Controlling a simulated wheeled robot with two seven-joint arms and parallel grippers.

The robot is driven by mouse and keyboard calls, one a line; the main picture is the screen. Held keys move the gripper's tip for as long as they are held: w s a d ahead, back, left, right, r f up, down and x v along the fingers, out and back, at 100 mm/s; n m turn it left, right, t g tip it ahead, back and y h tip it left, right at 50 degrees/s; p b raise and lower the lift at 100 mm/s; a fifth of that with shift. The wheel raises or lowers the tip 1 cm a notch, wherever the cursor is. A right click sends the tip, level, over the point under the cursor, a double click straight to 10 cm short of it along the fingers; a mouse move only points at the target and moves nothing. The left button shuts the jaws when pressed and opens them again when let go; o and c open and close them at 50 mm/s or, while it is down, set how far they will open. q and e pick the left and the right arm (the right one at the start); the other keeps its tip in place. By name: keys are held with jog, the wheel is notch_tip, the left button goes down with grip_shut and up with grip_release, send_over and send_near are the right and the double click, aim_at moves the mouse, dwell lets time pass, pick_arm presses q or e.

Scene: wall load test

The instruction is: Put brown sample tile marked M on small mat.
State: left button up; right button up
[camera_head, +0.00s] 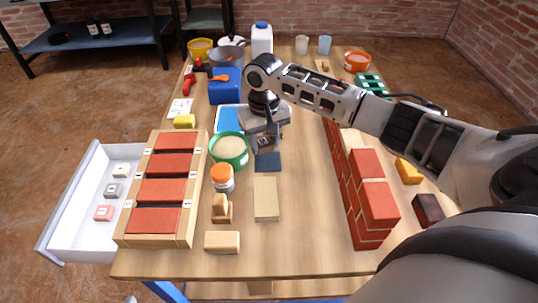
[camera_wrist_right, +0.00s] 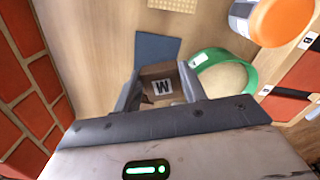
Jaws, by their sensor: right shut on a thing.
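The brown sample tile marked M (camera_wrist_right: 157,72) is held between the fingers of my right gripper (camera_wrist_right: 157,88), with its white M label facing the wrist camera. In the head view my right gripper (camera_head: 266,147) points down over the middle of the table, just behind the small mat. The small dark blue mat (camera_head: 268,164) lies flat and bare on the table, and shows beyond the fingertips in the wrist view (camera_wrist_right: 157,48). The tile appears apart from the mat; its exact height cannot be told. My left gripper is not in view.
A green bowl (camera_head: 229,150) and an orange-lidded jar (camera_head: 222,178) stand left of the mat. A beige block (camera_head: 266,199) lies in front of it. A red brick wall (camera_head: 367,200) stands to the right. An open white drawer (camera_head: 77,222) with several tiles is at the left.

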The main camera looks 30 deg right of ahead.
aim_at(269, 146)
jog(key=shift+s+d+f, duration=0.2)
jog(key=shift+s+f, duration=0.15)
jog(key=shift+f, duration=0.15)
notch_tip(269, 146, down, 3)
jog(key=shift+s+d+r+b, duration=0.1)
jog(key=shift+s+r+b, duration=0.1)
jog(key=shift+b, duration=0.3)
jog(key=shift+w+f, duration=0.1)
jog(key=shift+f, duration=0.3)
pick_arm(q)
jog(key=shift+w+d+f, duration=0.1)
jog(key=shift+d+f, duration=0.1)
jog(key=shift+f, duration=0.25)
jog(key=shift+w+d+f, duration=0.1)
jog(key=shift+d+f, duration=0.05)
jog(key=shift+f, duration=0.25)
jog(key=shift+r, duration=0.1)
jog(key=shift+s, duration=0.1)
pick_arm(e)
jog(key=o, duration=0.9)
jog(key=shift+f, duration=0.1)
